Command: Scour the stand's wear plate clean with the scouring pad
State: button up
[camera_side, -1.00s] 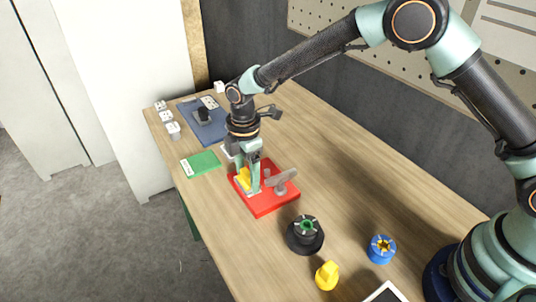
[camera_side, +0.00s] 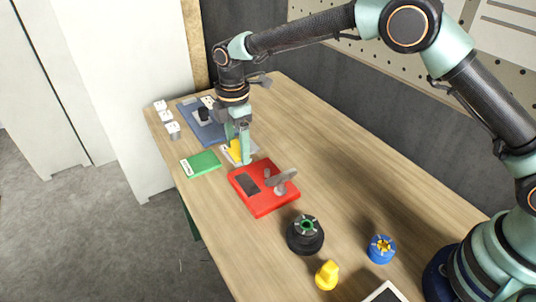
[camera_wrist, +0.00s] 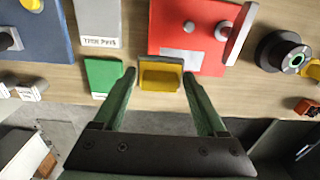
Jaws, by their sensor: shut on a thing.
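My gripper (camera_side: 240,147) is shut on a yellow scouring pad (camera_side: 236,151) with a darker strip. In the wrist view the pad (camera_wrist: 160,77) sits between my two fingertips (camera_wrist: 159,78). In the side view it appears over or close to the light grey tray, clear of the red stand (camera_side: 262,205); its exact height is hard to tell. The stand lies flat, with a dark rectangular wear plate (camera_side: 247,184) on its left part, uncovered. In the wrist view the wear plate (camera_wrist: 178,56) looks pale grey. The pad's underside is hidden.
A grey disc on a post (camera_side: 283,179) rises from the stand. A green block (camera_side: 204,163) and a blue mat (camera_side: 207,132) lie leftward. White cubes (camera_side: 166,117) stand at the left edge. A black spool (camera_side: 305,236), yellow knob (camera_side: 327,275) and blue piece (camera_side: 381,250) are nearer.

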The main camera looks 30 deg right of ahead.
jog(key=shift+r, duration=1.3)
